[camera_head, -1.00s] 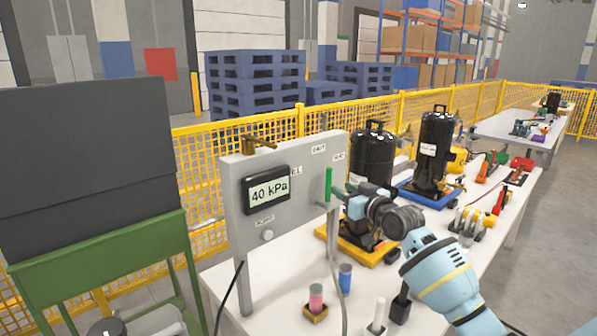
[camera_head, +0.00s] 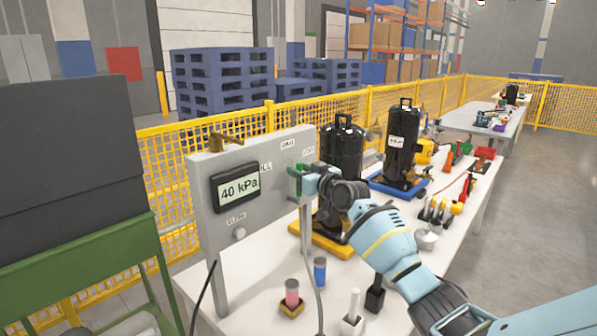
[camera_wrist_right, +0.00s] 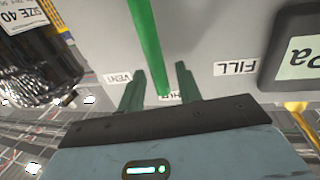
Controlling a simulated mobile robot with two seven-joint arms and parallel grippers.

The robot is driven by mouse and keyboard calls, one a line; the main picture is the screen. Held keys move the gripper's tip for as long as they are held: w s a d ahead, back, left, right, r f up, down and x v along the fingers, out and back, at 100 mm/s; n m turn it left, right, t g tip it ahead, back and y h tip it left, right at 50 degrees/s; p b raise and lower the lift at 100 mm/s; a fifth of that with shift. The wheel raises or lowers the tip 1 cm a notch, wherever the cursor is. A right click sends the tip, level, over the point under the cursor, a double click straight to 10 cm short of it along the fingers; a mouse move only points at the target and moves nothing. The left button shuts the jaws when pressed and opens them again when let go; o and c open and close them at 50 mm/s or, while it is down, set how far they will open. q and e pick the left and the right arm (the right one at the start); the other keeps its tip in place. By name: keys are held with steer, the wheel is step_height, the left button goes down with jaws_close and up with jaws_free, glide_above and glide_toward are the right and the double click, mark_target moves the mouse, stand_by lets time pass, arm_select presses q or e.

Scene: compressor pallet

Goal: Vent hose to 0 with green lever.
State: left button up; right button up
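The grey panel (camera_head: 262,195) stands upright on the table, with a display (camera_head: 237,187) reading 40 kPa. The green lever (camera_wrist_right: 147,40) shows in the right wrist view, its tip at the partly covered SHUT label. The VENT label (camera_wrist_right: 117,78) and FILL label (camera_wrist_right: 234,68) lie to either side, upside down there. My right gripper (camera_wrist_right: 160,86) is open, with one finger on each side of the lever and visible gaps between. In the head view my right gripper (camera_head: 300,181) is at the panel's right edge and partly hides the lever. My left gripper is not in view.
A brass fitting (camera_head: 226,140) sits on top of the panel. Black compressors (camera_head: 399,145) stand behind my right arm on the white table (camera_head: 255,290). A pink cylinder (camera_head: 291,291) and a blue one (camera_head: 320,271) stand in front. A yellow fence (camera_head: 170,200) runs behind.

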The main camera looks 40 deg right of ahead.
steer(key=shift+w, duration=0.5)
steer(key=shift+c, duration=0.3)
jaws_close()
